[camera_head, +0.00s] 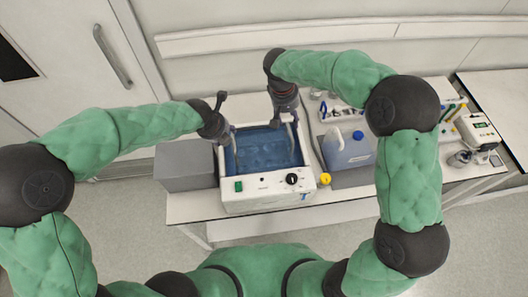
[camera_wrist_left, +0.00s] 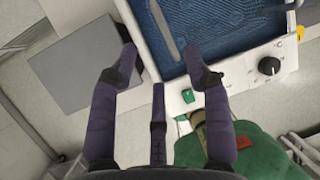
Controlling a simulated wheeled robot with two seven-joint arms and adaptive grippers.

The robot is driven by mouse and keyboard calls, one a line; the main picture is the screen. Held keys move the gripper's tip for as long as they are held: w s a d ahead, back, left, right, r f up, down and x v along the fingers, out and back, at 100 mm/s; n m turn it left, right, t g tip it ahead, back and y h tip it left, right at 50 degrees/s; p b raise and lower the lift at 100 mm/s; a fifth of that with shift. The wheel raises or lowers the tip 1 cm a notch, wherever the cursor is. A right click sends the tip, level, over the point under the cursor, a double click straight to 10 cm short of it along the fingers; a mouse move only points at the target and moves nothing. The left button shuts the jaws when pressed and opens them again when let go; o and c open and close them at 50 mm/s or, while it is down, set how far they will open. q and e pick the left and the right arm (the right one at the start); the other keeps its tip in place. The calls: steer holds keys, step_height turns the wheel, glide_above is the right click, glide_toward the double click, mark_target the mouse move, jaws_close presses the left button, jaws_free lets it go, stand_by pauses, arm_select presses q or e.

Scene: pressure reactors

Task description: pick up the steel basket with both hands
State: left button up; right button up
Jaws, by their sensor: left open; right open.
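The steel basket (camera_head: 264,150) sits down in the blue liquid of a white bath (camera_head: 268,196). Its mesh shows through the liquid in the left wrist view (camera_wrist_left: 228,32). A grey bar that looks like its left handle (camera_wrist_left: 162,28) stands at the bath's left side. My left gripper (camera_head: 226,134) is at the bath's left rim. In the left wrist view its spread fingers (camera_wrist_left: 160,62) are open and empty, with the bar just beyond them. My right gripper (camera_head: 289,112) is open above the bath's back right side, by the right handle; its fingertips are partly hidden.
A grey box (camera_head: 186,166) stands left of the bath. A bluish jug (camera_head: 348,148) and a yellow cap (camera_head: 325,178) are to its right. Racks and an instrument (camera_head: 476,130) fill the bench's right end. The wall is close behind.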

arm_select(q)
steer(key=shift+w+d+f, duration=0.1)
steer(key=shift+w+f, duration=0.25)
steer(key=shift+f, duration=0.2)
arm_select(e)
steer(key=shift+w+d+f, duration=0.1)
steer(key=shift+w+f, duration=0.2)
steer(key=shift+f, duration=0.25)
arm_select(q)
steer(key=shift+s, duration=0.1)
arm_select(e)
steer(key=shift+s+r, duration=0.1)
arm_select(q)
steer(key=x, duration=1)
steer(key=shift+f, duration=0.4)
arm_select(e)
steer(key=f, duration=0.3)
steer(key=d+f, duration=0.1)
steer(key=f, duration=0.3)
steer(key=d+f, duration=0.1)
steer(key=f, duration=0.2)
steer(key=shift+w+f, duration=0.2)
steer(key=shift+f, duration=0.15)
arm_select(q)
jaws_close()
arm_select(e)
jaws_close()
arm_select(q)
steer(key=shift+r, duration=0.1)
